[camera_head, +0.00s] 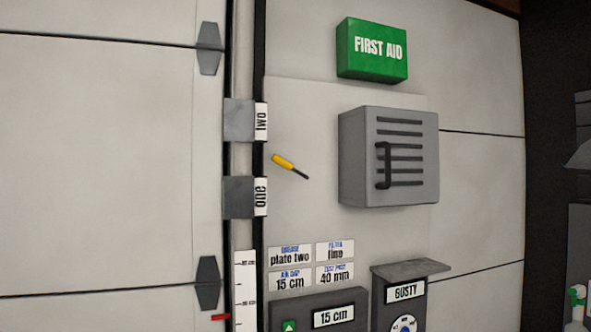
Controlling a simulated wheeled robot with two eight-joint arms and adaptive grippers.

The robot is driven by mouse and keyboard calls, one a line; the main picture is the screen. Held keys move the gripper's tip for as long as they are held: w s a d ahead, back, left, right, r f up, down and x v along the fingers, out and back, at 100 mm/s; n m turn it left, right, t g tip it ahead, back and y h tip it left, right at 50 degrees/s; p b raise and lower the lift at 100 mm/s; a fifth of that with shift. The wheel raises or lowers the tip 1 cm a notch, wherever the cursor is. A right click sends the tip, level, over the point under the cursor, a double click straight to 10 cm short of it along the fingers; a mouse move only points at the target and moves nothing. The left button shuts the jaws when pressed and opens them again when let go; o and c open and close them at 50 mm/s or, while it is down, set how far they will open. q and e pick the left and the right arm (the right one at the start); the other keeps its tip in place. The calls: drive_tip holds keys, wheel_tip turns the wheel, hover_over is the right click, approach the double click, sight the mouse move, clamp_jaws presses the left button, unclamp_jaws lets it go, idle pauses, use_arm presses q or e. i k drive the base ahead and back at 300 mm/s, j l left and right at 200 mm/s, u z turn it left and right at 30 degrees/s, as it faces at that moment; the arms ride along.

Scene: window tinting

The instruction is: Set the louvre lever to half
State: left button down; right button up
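A short lever with a yellow grip (283,161) and a thin dark shaft (300,173) shows on the pale wall panel, left of the grey box. Its yellow end points up and left, and its dark end points down and right. No marking for half shows beside it. The grey box (354,160) has several dark horizontal slots and a black upright handle (381,166) on its front. I cannot tell from any label which part is named the louvre lever. Neither of my grippers is in view.
A green FIRST AID box (372,49) juts out above. Below are small labels (290,256), a 15 cm display (333,316), a GUSTY unit (405,291) and a scale with a red pointer (221,317).

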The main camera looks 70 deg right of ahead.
sight(282, 161)
drive_tip(key=z, duration=2.35)
drive_tip(key=i+l+z, duration=0.2)
drive_tip(key=i+l, duration=0.25)
